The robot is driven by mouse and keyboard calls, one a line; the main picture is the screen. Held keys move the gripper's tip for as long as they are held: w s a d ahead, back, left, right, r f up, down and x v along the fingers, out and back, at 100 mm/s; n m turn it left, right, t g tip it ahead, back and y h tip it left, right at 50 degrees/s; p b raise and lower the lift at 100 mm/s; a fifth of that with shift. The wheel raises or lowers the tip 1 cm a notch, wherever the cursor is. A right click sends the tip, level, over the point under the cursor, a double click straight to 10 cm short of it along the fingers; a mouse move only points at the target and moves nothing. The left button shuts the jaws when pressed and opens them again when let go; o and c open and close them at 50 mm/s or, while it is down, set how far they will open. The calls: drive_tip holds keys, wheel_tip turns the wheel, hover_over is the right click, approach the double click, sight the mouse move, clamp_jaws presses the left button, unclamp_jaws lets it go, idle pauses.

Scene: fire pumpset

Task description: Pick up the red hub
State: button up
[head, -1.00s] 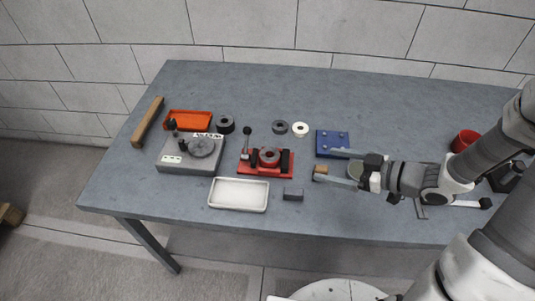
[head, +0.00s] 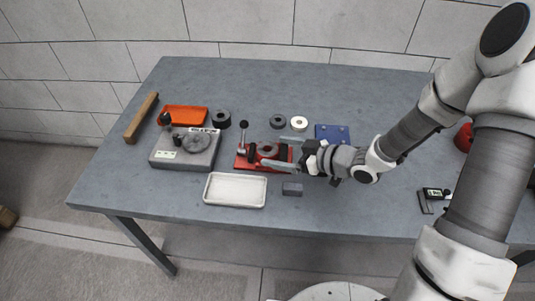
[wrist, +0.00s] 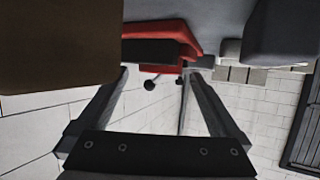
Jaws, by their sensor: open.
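A dark reddish ring (head: 268,148), which looks like the red hub, sits in a red fixture (head: 246,159) with black jaws and a lever, mid-table. My gripper (head: 273,152) reaches in from the right, low over the table. Its two fingers are open, spread at the right side of the fixture, and nothing shows held between them. In the wrist view my gripper (wrist: 157,76) points at the red fixture (wrist: 165,32), whose dark jaw shows ahead. The ring cannot be made out in the wrist view.
A grey block (head: 292,189) lies right of a white tray (head: 236,204). A blue plate (head: 331,132) stands behind my gripper. A brown surface (wrist: 55,45) fills the wrist view's upper left. Left are a grey device (head: 180,158), orange tray (head: 184,109) and wooden bar (head: 141,118).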

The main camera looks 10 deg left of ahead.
sight(268, 149)
drive_tip(key=shift+x, duration=1.35)
clamp_jaws()
